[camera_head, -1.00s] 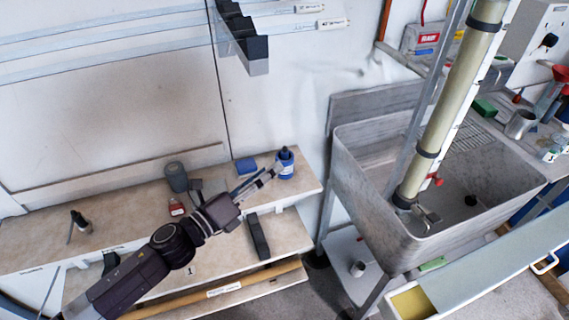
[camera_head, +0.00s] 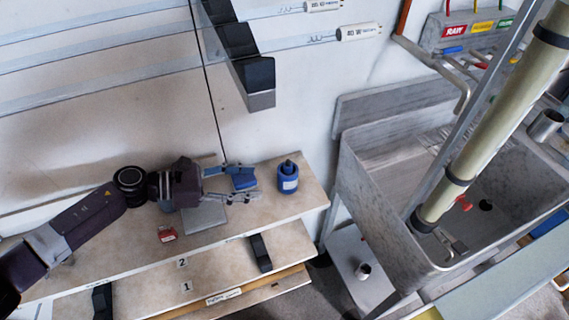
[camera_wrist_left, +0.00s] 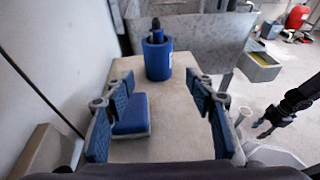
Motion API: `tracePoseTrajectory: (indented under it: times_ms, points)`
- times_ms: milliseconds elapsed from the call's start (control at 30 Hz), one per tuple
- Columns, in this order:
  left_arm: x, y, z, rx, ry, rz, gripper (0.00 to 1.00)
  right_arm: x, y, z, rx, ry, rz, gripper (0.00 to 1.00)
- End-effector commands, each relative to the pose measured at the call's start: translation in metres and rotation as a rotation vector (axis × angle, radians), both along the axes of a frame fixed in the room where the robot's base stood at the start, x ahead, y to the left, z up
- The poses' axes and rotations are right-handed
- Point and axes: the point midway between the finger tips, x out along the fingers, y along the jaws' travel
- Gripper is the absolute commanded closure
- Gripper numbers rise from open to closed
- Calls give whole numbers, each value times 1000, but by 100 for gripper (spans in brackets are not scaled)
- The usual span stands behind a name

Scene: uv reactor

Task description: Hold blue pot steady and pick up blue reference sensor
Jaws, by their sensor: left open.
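The blue pot (camera_head: 288,182) stands upright at the right end of the top shelf, with a dark-topped blue sensor (camera_head: 289,165) sticking up out of its mouth. In the left wrist view the pot (camera_wrist_left: 157,62) stands straight ahead beyond the fingertips, with the sensor (camera_wrist_left: 156,32) upright in it. My left gripper (camera_head: 236,186) is open and points at the pot from the left, apart from it. In the left wrist view its blue-padded fingers (camera_wrist_left: 158,92) are spread wide. A dark claw, likely my right gripper (camera_wrist_left: 268,120), shows at the right of that view; its jaw state is unclear.
A flat blue block (camera_wrist_left: 130,115) lies on the shelf beside the left finger. A small red item (camera_head: 167,234) stands nearer the front. The shelf (camera_head: 300,202) ends just right of the pot. A grey sink (camera_head: 365,200) with a slanted tube (camera_head: 480,135) is farther right.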

Motion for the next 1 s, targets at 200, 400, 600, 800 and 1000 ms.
tracePoseTrajectory:
  times_ms: [200, 400, 600, 800, 1000]
  points:
    - [1, -3, -2, 7, -4, -7, 50, -15, -1, 0, -1, 18, 0, 63]
    - [7, -25, -7, 4, -3, -7, 50, -32, -2, 4, -4, 43, 1, 63]
    - [16, -53, -17, 4, -4, -7, 50, -30, -4, 6, -6, 41, 2, 63]
    - [23, -75, -27, 4, -4, -7, 50, -20, -4, -5, -5, 26, 2, 63]
    - [27, -88, -30, 5, -3, -6, 50, -17, -4, -9, -5, 21, 2, 63]
